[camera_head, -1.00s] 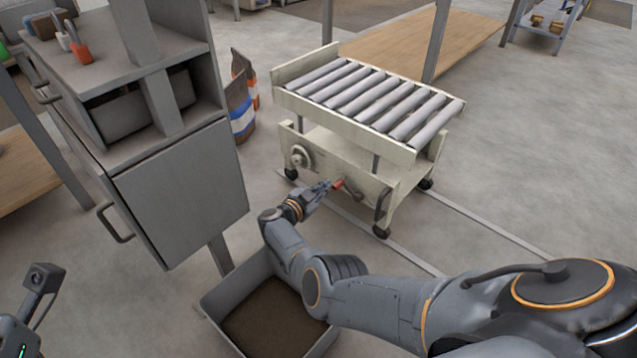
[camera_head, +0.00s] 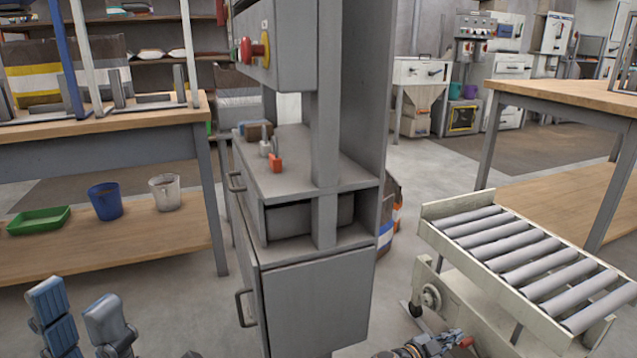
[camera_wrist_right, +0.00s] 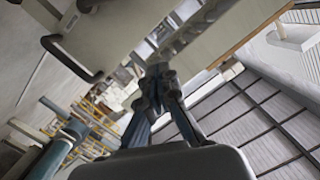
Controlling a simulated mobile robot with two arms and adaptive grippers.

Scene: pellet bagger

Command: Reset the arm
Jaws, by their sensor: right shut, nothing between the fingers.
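My right gripper (camera_head: 436,346) is at the bottom edge of the head view, beside the lower part of the cream roller cart (camera_head: 455,296). A red-tipped part (camera_head: 466,342) shows right by its fingers; I cannot tell whether they touch. In the right wrist view the gripper's fingers (camera_wrist_right: 158,90) are closed together with nothing between them, and a cream panel with a dark handle (camera_wrist_right: 72,58) is above left. My left gripper (camera_head: 84,316) is at the bottom left of the head view, its two blue-grey fingers well apart and empty. Most of both arms is out of view.
A grey cabinet machine (camera_head: 315,300) with a red button stands in the middle. A wooden bench (camera_head: 110,240) on the left holds a green tray (camera_head: 38,220), blue bucket (camera_head: 106,201) and clear bucket (camera_head: 165,192). Another wooden table (camera_head: 575,92) is at right.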

